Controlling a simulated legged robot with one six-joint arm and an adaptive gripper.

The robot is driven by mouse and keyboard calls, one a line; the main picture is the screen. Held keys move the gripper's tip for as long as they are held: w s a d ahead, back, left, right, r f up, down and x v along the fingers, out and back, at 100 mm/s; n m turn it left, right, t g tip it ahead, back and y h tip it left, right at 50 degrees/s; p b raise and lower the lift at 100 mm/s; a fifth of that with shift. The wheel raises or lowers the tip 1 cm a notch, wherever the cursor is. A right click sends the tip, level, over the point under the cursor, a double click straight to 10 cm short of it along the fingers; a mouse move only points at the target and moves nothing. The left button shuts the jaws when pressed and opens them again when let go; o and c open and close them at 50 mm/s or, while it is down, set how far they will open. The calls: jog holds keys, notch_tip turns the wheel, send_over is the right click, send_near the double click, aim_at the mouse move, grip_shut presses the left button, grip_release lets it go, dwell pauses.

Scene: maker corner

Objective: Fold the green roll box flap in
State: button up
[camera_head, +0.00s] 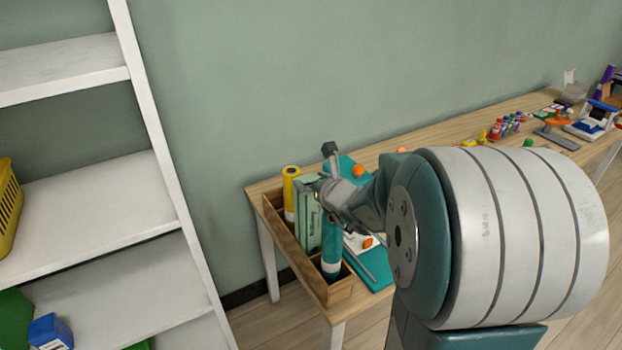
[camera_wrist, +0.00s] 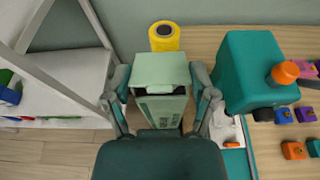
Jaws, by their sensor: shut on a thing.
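The pale green roll box (camera_head: 308,222) stands upright in a wooden holder (camera_head: 340,293) at the table's left end. In the wrist view, its pale green top panel (camera_wrist: 160,67), apparently the flap, lies above a dark slot. I cannot tell how far the flap is folded in. My gripper (camera_head: 318,188) is at the top of the box. In the wrist view, my gripper (camera_wrist: 160,80) has one finger on each side of the box and is shut on it. The box's lower part is partly hidden by the holder in the head view.
A yellow roll (camera_head: 290,192) stands behind the box and a teal roll (camera_head: 331,250) in front. A teal block (camera_wrist: 243,66) is close to the right finger. Several small coloured items lie farther right. White shelves (camera_head: 95,205) stand left of the table.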

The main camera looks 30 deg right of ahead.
jog(key=shift+f, duration=0.15)
jog(key=shift+s, duration=0.1)
jog(key=o, duration=1)
jog(key=shift+o, duration=0.2)
jog(key=shift+d, duration=0.1)
jog(key=v, duration=0.7)
jog(key=shift+s, duration=0.2)
